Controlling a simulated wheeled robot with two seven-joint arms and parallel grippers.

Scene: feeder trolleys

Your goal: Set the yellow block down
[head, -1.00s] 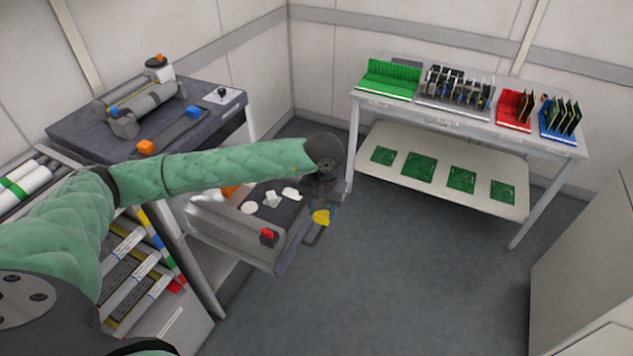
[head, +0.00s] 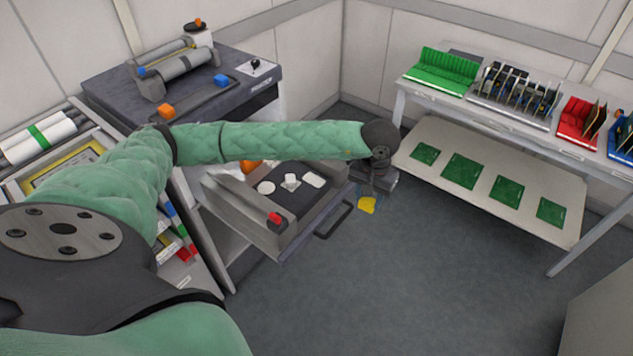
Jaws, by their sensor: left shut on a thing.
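My left gripper (head: 370,196) points down at the end of the green-sleeved left arm, in the middle of the head view. It is shut on the yellow block (head: 367,205), which hangs between its fingertips. The block is small in the view and partly covered by the gripper. It appears over the floor, just right of the open drawer's handle and left of the table with boards. I cannot tell its exact height. My right gripper is not in view.
An open drawer (head: 262,228) with a red block (head: 274,219) on its edge and pale pieces inside stands left of the gripper. A white table (head: 480,185) with green boards on its lower shelf is at right. The grey floor (head: 420,285) is clear.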

